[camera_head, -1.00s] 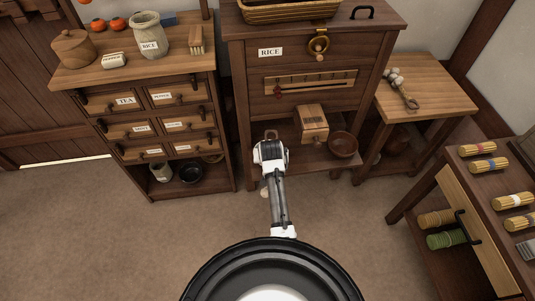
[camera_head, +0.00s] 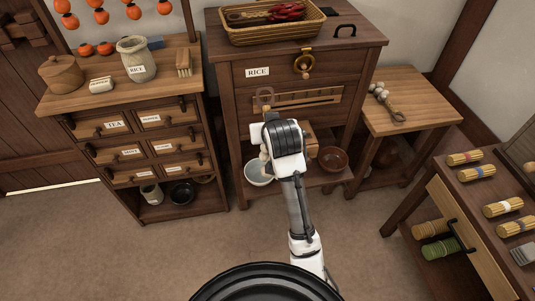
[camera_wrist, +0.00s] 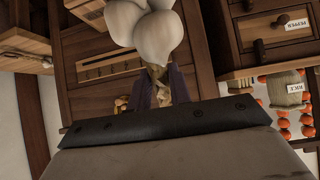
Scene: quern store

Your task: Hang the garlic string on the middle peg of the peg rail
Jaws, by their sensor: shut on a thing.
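My gripper (camera_wrist: 163,88) is shut on the braid of a garlic string (camera_wrist: 150,32). In the wrist view its fat white bulbs stand out beyond the dark fingers at the top of the picture. In the head view my gripper (camera_head: 266,136) is in front of the dark rice cabinet, and most of what it holds is hidden behind it. A small grey ring shows just above it; I cannot tell for sure whether it belongs to the string. A second garlic string (camera_head: 384,97) lies on the small table at the right. I see no peg rail in either view.
The rice cabinet (camera_head: 237,105) carries a basket (camera_head: 272,32) of red peppers. A white bowl (camera_head: 258,174) and a brown bowl (camera_head: 333,160) stand low down by it. A drawer chest (camera_head: 130,90) is at left, a bundle-laden table (camera_head: 440,188) at right. Floor is open at left.

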